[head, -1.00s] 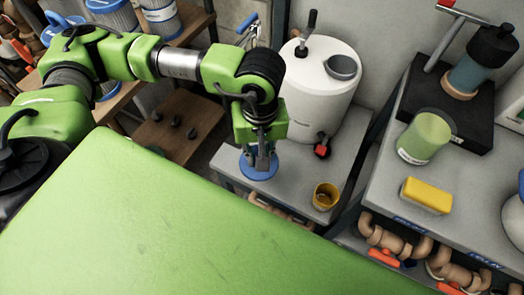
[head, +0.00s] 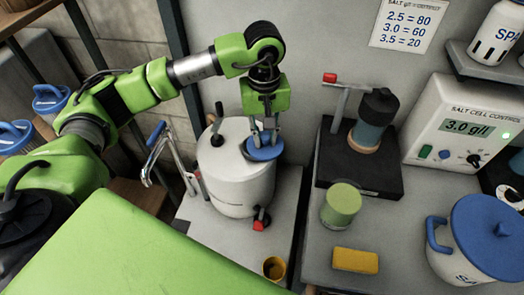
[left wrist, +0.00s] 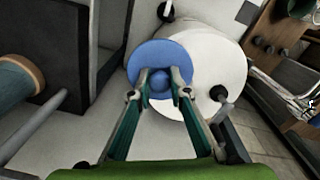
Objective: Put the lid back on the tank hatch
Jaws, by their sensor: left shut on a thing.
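The blue round lid (head: 264,153) is in my left gripper (head: 264,135), which is shut on its knob. The lid is at the right part of the top of the white tank (head: 235,180). In the left wrist view, the lid (left wrist: 142,60) is between the fingertips (left wrist: 160,86) and overlaps the edge of the tank (left wrist: 222,70). The lid covers the hatch opening from view, and I cannot tell whether it touches the tank or hovers above it. My right gripper is not in view.
A dark valve handle (head: 217,120) stands up from the tank's top left. A yellow cup (head: 274,268) stands on the low bench in front. On the right bench are a green tub (head: 341,205), a yellow sponge (head: 355,260) and a blue-lidded bucket (head: 470,250).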

